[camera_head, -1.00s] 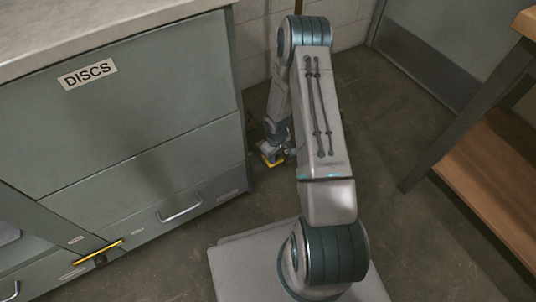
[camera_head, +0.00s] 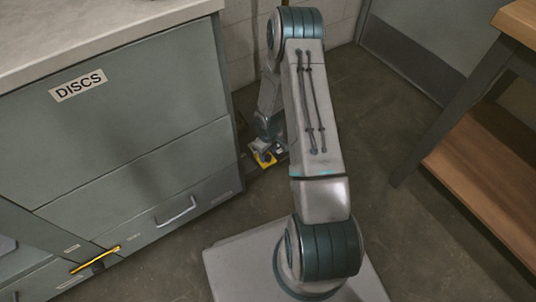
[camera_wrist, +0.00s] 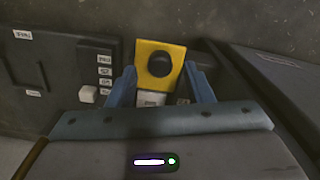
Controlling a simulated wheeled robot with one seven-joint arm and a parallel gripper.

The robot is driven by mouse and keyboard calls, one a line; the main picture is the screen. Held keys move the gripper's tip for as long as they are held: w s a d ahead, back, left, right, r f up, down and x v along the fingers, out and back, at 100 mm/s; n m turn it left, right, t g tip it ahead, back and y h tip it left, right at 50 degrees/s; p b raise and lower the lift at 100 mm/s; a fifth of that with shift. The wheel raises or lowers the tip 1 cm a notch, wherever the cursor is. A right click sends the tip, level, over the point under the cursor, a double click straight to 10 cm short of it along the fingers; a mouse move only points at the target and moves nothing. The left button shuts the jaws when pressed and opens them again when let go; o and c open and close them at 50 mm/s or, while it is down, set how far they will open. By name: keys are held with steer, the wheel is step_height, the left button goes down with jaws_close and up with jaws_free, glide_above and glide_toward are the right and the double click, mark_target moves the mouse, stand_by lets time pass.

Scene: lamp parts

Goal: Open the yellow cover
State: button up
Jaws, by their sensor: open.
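The yellow cover (camera_wrist: 148,50) is a yellow plate with a round black knob (camera_wrist: 159,64) on its face, seen at the top centre of the wrist view. In the head view, part of the yellow cover (camera_head: 267,159) shows low by the wall, just beyond the grey cabinet. My gripper (camera_wrist: 160,72) is open, with one blue finger on each side of the yellow cover and its knob. I cannot tell whether the fingers touch it. My gripper (camera_head: 262,148) is small and partly hidden by the arm in the head view. The cover's hinge is not visible.
A dark panel (camera_wrist: 60,65) with small labels and a white switch lies left of the cover in the wrist view. The DISCS cabinet (camera_head: 140,110) stands close on the left. A wooden-shelved bench (camera_head: 490,170) is on the right, with open floor between.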

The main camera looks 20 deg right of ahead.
step_height(320, 180, up, 10)
steer(key=p, duration=0.3)
steer(key=shift+r, duration=0.2)
step_height(320, 180, up, 19)
steer(key=m+h+p, duration=0.1)
steer(key=p, duration=0.7)
glide_above(268, 156)
steer(key=s+a+r+m+t+p, duration=0.15)
steer(key=r+p, duration=0.25)
steer(key=r, duration=0.5)
steer(key=s+r+p, duration=0.3)
steer(key=r+p, duration=0.1)
steer(key=r, duration=0.5)
steer(key=s+a+r+m+p, duration=0.1)
steer(key=s+r+p, duration=0.4)
steer(key=r, duration=0.5)
steer(key=s+a+r+m+t+p, duration=0.1)
steer(key=s+r+p, duration=0.4)
steer(key=r, duration=0.5)
steer(key=s+a+r+m+y+p, duration=0.1)
steer(key=s+a+r+p, duration=0.2)
steer(key=r, duration=0.6)
steer(key=s+p, duration=0.2)
steer(key=s, duration=0.1)
steer(key=shift+a+r, duration=0.2)
steer(key=shift+r, duration=0.2)
